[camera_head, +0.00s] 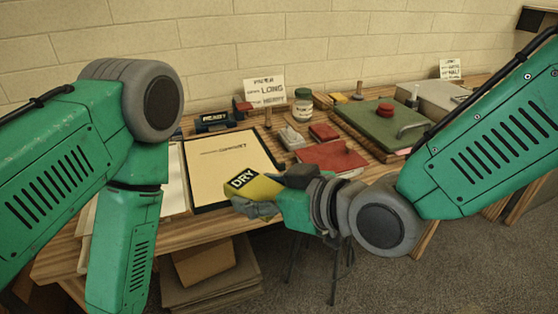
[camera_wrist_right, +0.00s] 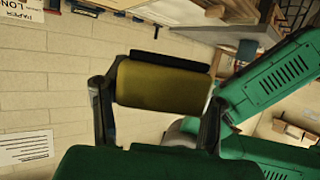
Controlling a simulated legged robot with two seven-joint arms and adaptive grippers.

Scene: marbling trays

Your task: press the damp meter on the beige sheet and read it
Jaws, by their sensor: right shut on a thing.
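A yellow damp meter (camera_head: 258,187) with a dark label reading "DRY" is in my right gripper (camera_head: 268,196). The gripper is shut on it, and its two fingers hold it by its sides in the right wrist view (camera_wrist_right: 162,85). The beige sheet (camera_head: 222,165) lies flat on a dark-edged board on the table. The meter overlaps the sheet's lower right corner in the head view. I cannot tell whether the meter touches the sheet. My left arm comes in from the left and bends down; its gripper is out of view.
White sheets (camera_head: 172,185) lie left of the board, partly behind my left arm. A black device (camera_head: 214,122) stands behind it. Boxes (camera_head: 205,262) lie under the wooden table.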

